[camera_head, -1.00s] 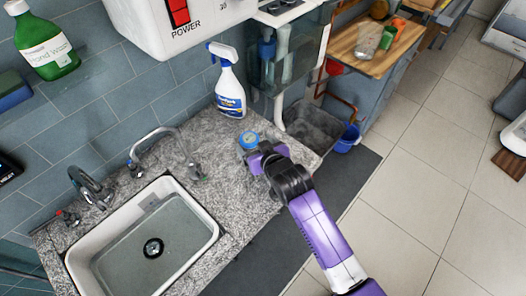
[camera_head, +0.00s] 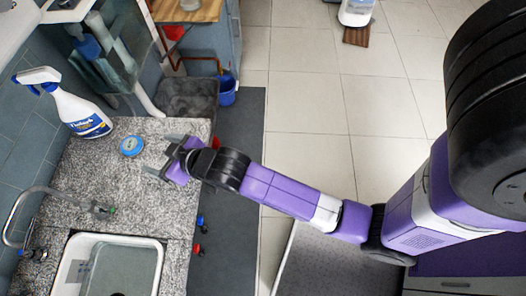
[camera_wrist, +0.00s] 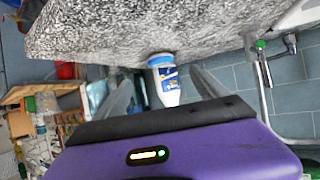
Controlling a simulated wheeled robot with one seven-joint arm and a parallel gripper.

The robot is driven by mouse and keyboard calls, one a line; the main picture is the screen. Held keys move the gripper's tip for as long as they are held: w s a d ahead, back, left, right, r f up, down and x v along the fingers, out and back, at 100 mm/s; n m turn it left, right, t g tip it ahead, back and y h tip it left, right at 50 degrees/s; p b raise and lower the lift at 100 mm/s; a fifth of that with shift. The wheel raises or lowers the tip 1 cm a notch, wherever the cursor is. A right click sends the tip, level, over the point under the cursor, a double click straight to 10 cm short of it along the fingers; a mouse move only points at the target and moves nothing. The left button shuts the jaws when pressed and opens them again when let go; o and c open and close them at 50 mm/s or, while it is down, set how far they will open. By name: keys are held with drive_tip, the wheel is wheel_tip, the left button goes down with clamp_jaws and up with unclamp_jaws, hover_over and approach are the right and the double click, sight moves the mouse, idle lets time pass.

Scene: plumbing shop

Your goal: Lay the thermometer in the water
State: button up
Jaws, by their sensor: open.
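A small round blue object (camera_head: 131,146), which I take for the thermometer, lies on the speckled stone counter. It also shows in the wrist view (camera_wrist: 160,60), in front of the spray bottle's base. My gripper (camera_head: 158,156) is low over the counter's edge, to the right of the blue object. In the wrist view its fingers (camera_wrist: 160,92) are spread and empty, with the blue object beyond the gap between them. The water (camera_head: 122,272) lies in the white sink (camera_head: 68,278) at the bottom left, partly cut off by the frame.
A spray bottle (camera_head: 80,113) stands behind the blue object. A faucet (camera_head: 70,200) reaches over the counter between it and the sink. The counter between the blue object and sink is mostly clear.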

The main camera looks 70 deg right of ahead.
drive_tip(key=s, duration=0.2)
drive_tip(key=s+f, duration=0.1)
drive_tip(key=s, duration=0.4)
drive_tip(key=shift+s+a+f, duration=0.2)
drive_tip(key=shift+s+f, duration=0.05)
drive_tip(key=shift+s, duration=0.05)
drive_tip(key=s+r+t, duration=0.1)
drive_tip(key=s+r, duration=0.2)
drive_tip(key=s, duration=0.6)
drive_tip(key=s+a+r, duration=0.1)
drive_tip(key=s+r, duration=0.2)
drive_tip(key=s, duration=0.7)
drive_tip(key=shift+s+a+r+n+t+y, duration=0.2)
drive_tip(key=shift+r+n+t+y, duration=0.1)
drive_tip(key=shift+n+t+y, duration=0.1)
drive_tip(key=shift+o, duration=0.6)
drive_tip(key=s+r, duration=0.5)
drive_tip(key=shift+s+r+t, duration=0.15)
drive_tip(key=shift+r+t, duration=0.05)
drive_tip(key=shift+t, duration=0.1)
